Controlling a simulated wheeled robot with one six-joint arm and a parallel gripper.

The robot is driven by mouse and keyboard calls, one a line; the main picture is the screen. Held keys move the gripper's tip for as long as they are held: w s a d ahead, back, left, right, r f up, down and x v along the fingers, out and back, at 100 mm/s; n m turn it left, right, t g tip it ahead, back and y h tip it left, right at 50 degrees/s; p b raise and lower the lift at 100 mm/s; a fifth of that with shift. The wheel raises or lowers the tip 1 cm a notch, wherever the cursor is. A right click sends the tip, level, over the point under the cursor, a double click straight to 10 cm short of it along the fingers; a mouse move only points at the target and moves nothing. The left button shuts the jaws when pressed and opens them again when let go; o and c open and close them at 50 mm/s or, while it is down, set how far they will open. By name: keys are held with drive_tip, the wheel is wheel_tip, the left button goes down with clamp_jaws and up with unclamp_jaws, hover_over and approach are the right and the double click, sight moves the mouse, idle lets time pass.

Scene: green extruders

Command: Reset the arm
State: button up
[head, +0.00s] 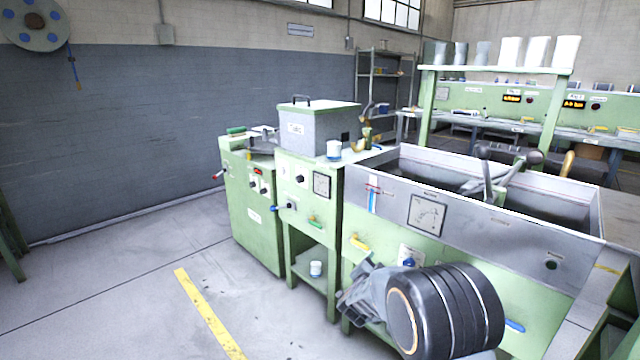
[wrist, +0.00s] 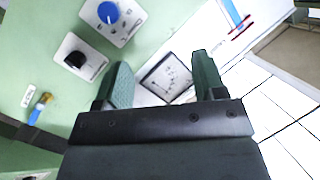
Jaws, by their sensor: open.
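My gripper (wrist: 161,60) is open, with its two dark green fingers apart and nothing between them. In the wrist view it faces a pale green machine panel, and a square white gauge (wrist: 165,80) shows behind the gap. In the head view my black, rounded arm link (head: 445,310) is low at the right of centre, in front of the green machine with the open grey trough (head: 480,215). I cannot tell from these views how far the fingers are from the panel.
The wrist view shows a blue knob (wrist: 108,12), a black knob (wrist: 75,59) and a small yellow-blue handle (wrist: 40,106) on the panel. In the head view a green cabinet (head: 250,205) stands left of the machine. Open floor (head: 120,280) lies to the left.

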drive_tip(key=s+a+r+n+g+y+p, duration=0.1)
drive_tip(key=s+a+r+n+y+p, duration=0.2)
drive_tip(key=r, duration=0.4)
drive_tip(key=s+a+r+n+g+y+p, duration=0.1)
drive_tip(key=s+r+n+y+p, duration=0.2)
drive_tip(key=r+p, duration=0.35)
drive_tip(key=s+a+r+n+g+y+p, duration=0.1)
drive_tip(key=s+a+r+n+y+p, duration=0.15)
drive_tip(key=s+r+p, duration=0.4)
drive_tip(key=s+d+r+n+g+p, duration=0.2)
drive_tip(key=s+r+g+p, duration=0.1)
drive_tip(key=s, duration=0.6)
drive_tip(key=s+d+r+n+g+p, duration=0.2)
drive_tip(key=s+r+g+p, duration=0.2)
drive_tip(key=s+r, duration=0.3)
drive_tip(key=s, duration=0.2)
drive_tip(key=shift+s+d+g, duration=0.15)
drive_tip(key=shift+s+g, duration=0.2)
drive_tip(key=shift+g, duration=0.05)
drive_tip(key=shift+h, duration=0.25)
drive_tip(key=shift+c, duration=0.3)
